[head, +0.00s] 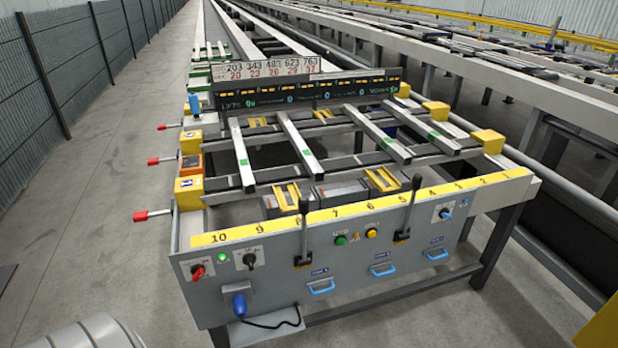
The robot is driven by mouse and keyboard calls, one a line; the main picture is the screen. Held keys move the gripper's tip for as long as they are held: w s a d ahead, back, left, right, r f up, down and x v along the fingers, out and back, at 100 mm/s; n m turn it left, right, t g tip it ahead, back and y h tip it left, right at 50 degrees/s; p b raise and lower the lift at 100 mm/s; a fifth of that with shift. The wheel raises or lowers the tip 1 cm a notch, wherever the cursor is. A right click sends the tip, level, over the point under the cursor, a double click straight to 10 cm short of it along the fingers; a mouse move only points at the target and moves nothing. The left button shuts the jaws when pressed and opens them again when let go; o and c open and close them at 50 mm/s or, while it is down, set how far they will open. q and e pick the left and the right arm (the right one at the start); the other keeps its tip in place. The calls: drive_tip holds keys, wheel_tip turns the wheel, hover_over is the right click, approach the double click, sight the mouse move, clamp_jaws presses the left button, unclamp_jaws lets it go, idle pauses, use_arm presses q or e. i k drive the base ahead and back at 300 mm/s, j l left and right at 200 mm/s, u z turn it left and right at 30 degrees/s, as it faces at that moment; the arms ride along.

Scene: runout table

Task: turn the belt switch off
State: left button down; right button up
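The grey front panel (352,275) of the runout table faces me. It carries a red rotary switch (198,271) at its left end with a green lamp above it. A black rotary switch (250,260) is just to its right, and a blue rotary switch (446,213) is near the right end. The labels are too small to read, so I cannot tell which one is the belt switch or how it is set. Neither of my grippers is in view.
Two black levers (303,232) (409,208) stand up from the panel, with green and yellow buttons between them. Blue handles (321,286) and a blue plug with a cable (240,305) are below. Red-tipped handles (140,215) stick out left. The floor (100,190) at left is clear.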

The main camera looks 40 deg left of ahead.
sight(198, 270)
drive_tip(key=u, duration=1.1)
